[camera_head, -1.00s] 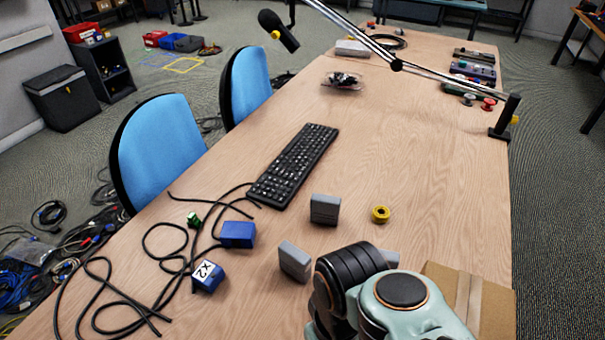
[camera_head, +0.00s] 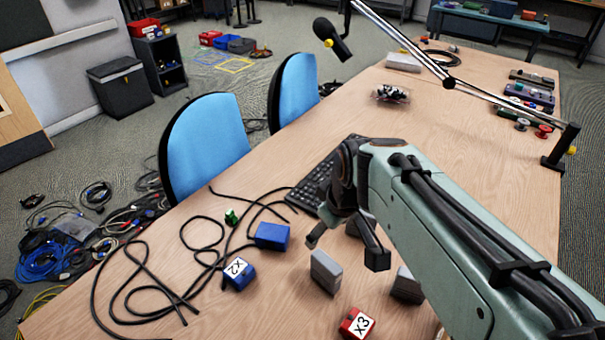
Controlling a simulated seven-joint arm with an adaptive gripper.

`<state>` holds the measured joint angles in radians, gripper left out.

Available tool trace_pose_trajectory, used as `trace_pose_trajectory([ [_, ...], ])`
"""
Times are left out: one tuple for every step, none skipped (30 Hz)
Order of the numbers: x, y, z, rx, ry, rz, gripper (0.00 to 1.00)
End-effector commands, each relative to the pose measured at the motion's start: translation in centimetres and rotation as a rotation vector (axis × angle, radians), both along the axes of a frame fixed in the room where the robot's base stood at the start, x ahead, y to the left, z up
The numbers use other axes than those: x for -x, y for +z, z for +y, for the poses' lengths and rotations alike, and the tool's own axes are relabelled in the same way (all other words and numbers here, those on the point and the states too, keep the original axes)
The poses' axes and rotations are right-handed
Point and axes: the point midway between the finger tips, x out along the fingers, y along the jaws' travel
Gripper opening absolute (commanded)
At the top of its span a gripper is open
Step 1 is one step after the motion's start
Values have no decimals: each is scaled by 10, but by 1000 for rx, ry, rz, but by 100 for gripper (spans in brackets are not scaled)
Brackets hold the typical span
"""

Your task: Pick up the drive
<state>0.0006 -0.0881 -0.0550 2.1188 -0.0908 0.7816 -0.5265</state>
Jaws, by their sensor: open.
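No object is labelled as a drive, and I cannot tell which one it is.
A blue box (camera_head: 272,236), a blue X2 box (camera_head: 238,273) and a red X3 box (camera_head: 356,325) lie nearby. Black cables (camera_head: 150,280) loop across the left of the table. A keyboard (camera_head: 312,188) is partly behind my gripper. A microphone boom (camera_head: 405,45) crosses the far side.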

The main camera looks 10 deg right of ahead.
Motion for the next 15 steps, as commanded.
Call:
trace_pose_trajectory([
  [-22,-15,-4,15,16,17,63],
  [-36,-24,-7,23,25,24,63],
  [-52,-40,-10,35,36,41,63],
  [-62,-53,-13,42,42,56,63],
  [-70,-67,-15,48,45,76,63],
  [-79,-85,-18,52,43,103,63],
  [-83,-99,-20,55,40,128,63],
  [-85,-113,-21,57,37,154,63],
  [-85,-130,-23,58,35,190,63],
  [-84,-142,-24,59,35,215,63],
  [-82,-153,-24,60,34,241,63],
  [-78,-165,-25,59,33,270,63],
  [-75,-173,-25,59,33,289,63],
  [-73,-178,-25,59,33,304,63],
  [-70,-185,-25,59,33,318,63],
])
